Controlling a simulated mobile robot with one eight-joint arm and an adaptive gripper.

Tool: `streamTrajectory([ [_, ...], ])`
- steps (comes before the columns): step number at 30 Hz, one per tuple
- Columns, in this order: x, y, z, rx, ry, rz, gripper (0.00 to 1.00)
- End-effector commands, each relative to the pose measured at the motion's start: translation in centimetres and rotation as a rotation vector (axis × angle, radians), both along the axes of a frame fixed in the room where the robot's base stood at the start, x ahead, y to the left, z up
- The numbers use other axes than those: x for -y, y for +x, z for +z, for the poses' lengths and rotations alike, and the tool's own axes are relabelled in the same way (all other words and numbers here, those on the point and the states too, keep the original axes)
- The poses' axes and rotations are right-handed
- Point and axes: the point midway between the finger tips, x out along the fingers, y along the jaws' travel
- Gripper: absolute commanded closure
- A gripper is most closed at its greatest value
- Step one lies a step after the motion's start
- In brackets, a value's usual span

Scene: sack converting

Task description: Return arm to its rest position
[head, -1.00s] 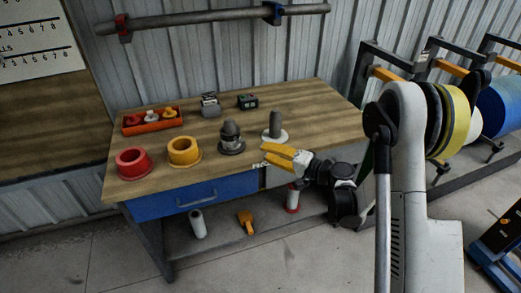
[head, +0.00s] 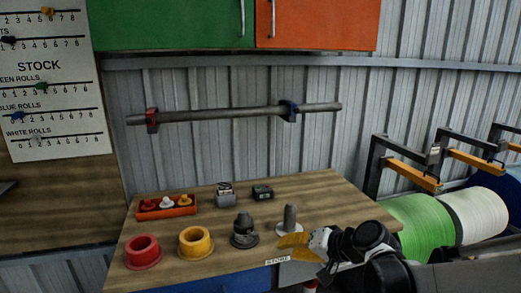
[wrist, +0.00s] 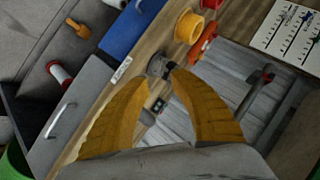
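My gripper (head: 293,243) has yellow fingers and shows at the front edge of the workbench (head: 330,195), just right of and below the grey post on a white disc (head: 289,218). In the wrist view my gripper (wrist: 158,74) has its two yellow fingers spread apart with nothing between them. Beyond their tips lies the dark grey stepped part (wrist: 160,66), which stands on the bench in the head view (head: 244,232). My dark arm links reach in from the lower right.
On the bench are a red ring (head: 143,253), a yellow ring (head: 196,243) and an orange tray (head: 166,208) of small parts. A wall bar (head: 220,115) runs behind, below green (head: 170,22) and orange (head: 320,22) cabinets. Green (head: 422,222) and white (head: 476,215) rolls stand right.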

Motion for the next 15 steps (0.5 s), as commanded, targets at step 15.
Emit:
streamTrajectory([
  [15,8.2,-18.6,2.3,-0.031,-0.619,-0.024,0.73],
])
